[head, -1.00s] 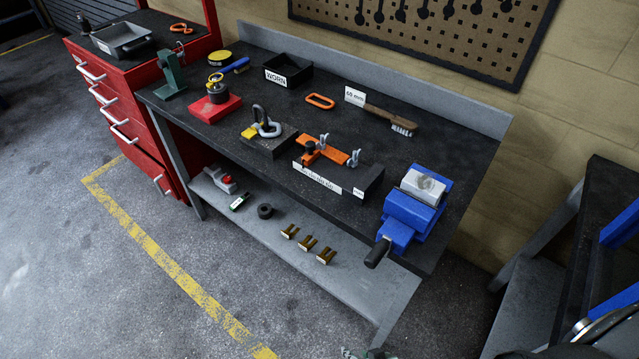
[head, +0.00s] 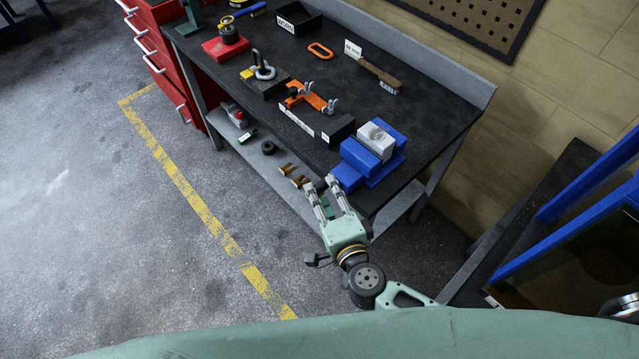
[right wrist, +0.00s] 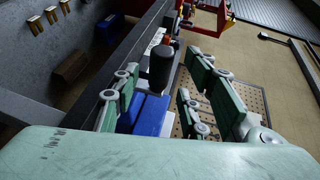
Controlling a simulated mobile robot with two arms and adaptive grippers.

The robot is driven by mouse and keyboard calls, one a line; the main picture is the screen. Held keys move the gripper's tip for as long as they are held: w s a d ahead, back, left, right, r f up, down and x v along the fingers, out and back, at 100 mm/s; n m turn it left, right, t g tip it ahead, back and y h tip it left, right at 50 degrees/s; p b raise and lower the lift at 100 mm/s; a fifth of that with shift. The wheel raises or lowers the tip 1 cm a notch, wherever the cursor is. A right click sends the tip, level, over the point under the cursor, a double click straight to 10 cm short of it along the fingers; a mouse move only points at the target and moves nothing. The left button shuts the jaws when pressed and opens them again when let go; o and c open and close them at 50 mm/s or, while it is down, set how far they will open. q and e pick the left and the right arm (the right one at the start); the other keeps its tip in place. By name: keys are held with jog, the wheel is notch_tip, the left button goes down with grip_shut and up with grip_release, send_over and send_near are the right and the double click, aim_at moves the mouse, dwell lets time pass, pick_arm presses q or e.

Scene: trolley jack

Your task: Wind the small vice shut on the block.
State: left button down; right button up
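The small blue vice (head: 357,158) sits at the right front corner of the dark workbench. A pale grey block (head: 376,139) with a round mark on top sits between its blue jaws; whether both jaws touch it I cannot tell. My right gripper (head: 321,184) is in front of the vice, fingers apart and pointing at its handle end. In the right wrist view, the black handle (right wrist: 162,68) stands between the spread green-padded fingers, with blue vice body (right wrist: 150,116) below it. I see no finger closed on the handle. My left gripper is not in view.
An orange clamp on a dark block (head: 338,128) stands left of the vice. A brush (head: 380,75), an orange ring (head: 320,50) and a tray (head: 298,18) lie farther back. Brass pieces (head: 286,169) lie on the lower shelf. A blue-framed stand (head: 560,205) is at right.

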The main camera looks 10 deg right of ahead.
aim_at(322, 192)
jog(key=shift+x, duration=1.75)
jog(key=shift+d, duration=0.1)
grip_shut()
